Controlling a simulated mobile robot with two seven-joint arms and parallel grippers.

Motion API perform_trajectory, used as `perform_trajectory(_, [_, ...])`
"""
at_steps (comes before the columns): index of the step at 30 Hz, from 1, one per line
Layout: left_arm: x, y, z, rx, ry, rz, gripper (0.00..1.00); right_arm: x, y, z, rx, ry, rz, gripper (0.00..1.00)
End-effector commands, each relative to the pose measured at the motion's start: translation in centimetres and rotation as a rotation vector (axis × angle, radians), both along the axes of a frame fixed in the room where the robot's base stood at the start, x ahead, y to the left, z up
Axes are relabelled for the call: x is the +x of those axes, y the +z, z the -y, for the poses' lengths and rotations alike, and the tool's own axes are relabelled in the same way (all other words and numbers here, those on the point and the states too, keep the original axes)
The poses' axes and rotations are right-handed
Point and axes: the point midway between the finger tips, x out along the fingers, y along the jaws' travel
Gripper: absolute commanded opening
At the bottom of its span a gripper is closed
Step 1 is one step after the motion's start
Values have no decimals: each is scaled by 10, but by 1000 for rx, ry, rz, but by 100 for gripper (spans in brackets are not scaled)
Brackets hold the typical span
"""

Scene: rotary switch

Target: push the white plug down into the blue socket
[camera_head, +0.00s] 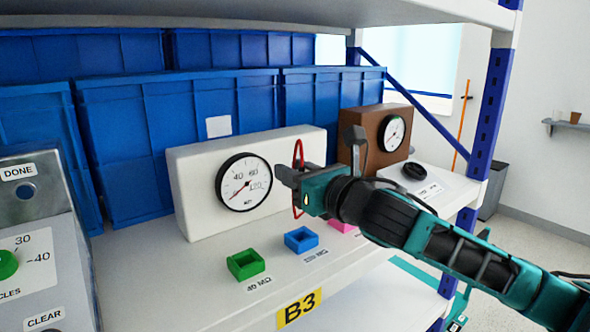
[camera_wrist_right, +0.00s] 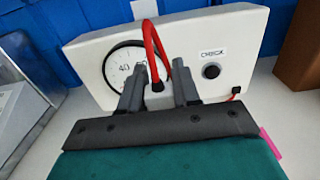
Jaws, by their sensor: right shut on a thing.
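The blue socket (camera_head: 301,240), a small open-topped square block, sits on the white shelf in the head view; nothing is seen in it. My right gripper (camera_head: 285,178) is above and behind it, in front of the white meter box. In the wrist view the right gripper (camera_wrist_right: 158,86) is shut on the end of a red cable (camera_wrist_right: 158,48). A black cable end shows between the fingers. My left gripper is not in view.
A green socket (camera_head: 246,264) is left of the blue one and a pink socket (camera_head: 343,227) right of it, partly covered by my arm. The white meter box (camera_head: 190,190) stands behind. The shelf's front edge carries a B3 label (camera_head: 300,308). A grey control box (camera_head: 60,270) is at left.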

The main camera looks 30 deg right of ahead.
Motion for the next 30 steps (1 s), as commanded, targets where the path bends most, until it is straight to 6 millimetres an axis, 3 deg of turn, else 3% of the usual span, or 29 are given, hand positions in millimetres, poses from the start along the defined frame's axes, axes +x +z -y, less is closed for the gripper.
perform_trajectory(15, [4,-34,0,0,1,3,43,0,-49,0,0,0,-1,0])
perform_trajectory(30, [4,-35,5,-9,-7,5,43,0,-58,0,0,0,0,0])
